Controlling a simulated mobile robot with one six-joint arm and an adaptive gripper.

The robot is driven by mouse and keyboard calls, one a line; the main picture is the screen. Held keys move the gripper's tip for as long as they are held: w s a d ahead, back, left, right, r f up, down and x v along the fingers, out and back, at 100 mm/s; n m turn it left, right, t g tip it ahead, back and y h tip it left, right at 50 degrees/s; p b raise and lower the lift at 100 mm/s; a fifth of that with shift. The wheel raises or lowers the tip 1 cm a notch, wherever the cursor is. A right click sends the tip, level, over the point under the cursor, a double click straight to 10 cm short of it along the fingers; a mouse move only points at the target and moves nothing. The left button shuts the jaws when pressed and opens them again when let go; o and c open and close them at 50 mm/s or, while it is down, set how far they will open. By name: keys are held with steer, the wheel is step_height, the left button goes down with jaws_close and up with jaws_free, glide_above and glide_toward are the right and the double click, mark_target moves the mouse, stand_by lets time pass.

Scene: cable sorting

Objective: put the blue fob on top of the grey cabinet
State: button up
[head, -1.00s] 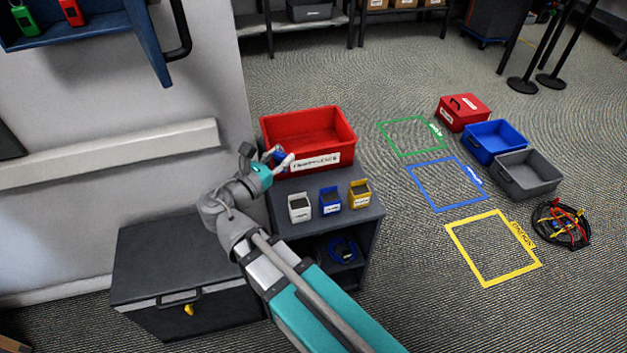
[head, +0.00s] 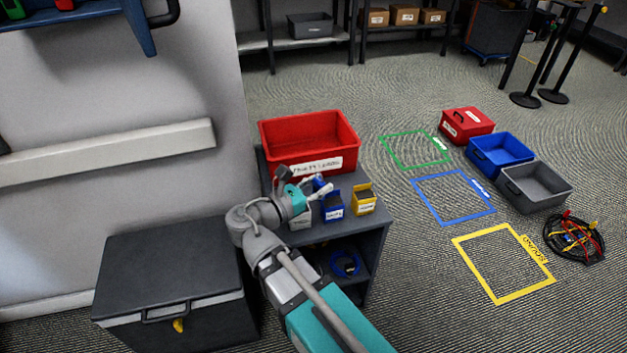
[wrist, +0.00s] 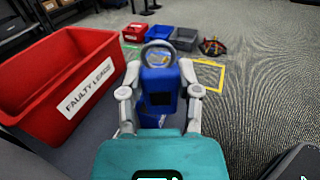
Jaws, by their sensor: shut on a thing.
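My gripper (head: 305,182) is shut on the blue fob (wrist: 160,92), which has a grey ring at its top and stands between the two fingers in the wrist view. In the head view only a little of the fob (head: 319,184) shows. The gripper is over the small bins on the dark grey open-front cabinet (head: 376,228), in front of the red bin. The cabinet's top carries the red bin and small bins. Whether the fob touches anything below is hidden.
The red "FAULTY LEADS" bin (head: 345,165) fills the back of the cabinet top. A dark chest (head: 170,265) with a yellow padlock (head: 179,325) is to the left.

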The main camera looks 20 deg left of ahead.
steer(key=shift+a, duration=0.1)
steer(key=w+a+f+b, duration=0.2)
steer(key=w+f+b, duration=0.1)
steer(key=w+a+f+b, duration=0.3)
steer(key=w, duration=0.1)
steer(key=w+a+f+b, duration=0.2)
steer(key=w+f+b, duration=0.1)
steer(key=shift+w+a, duration=0.35)
stand_by(0.4)
steer(key=shift+w+a+f+b, duration=0.15)
steer(key=shift+w+f+b, duration=0.05)
steer(key=shift+f+b, duration=0.25)
steer(key=shift+w+a+f+b, duration=0.1)
steer(key=shift+w+f+b, duration=0.05)
steer(key=shift+f+b, duration=1.45)
steer(key=shift+f, duration=0.15)
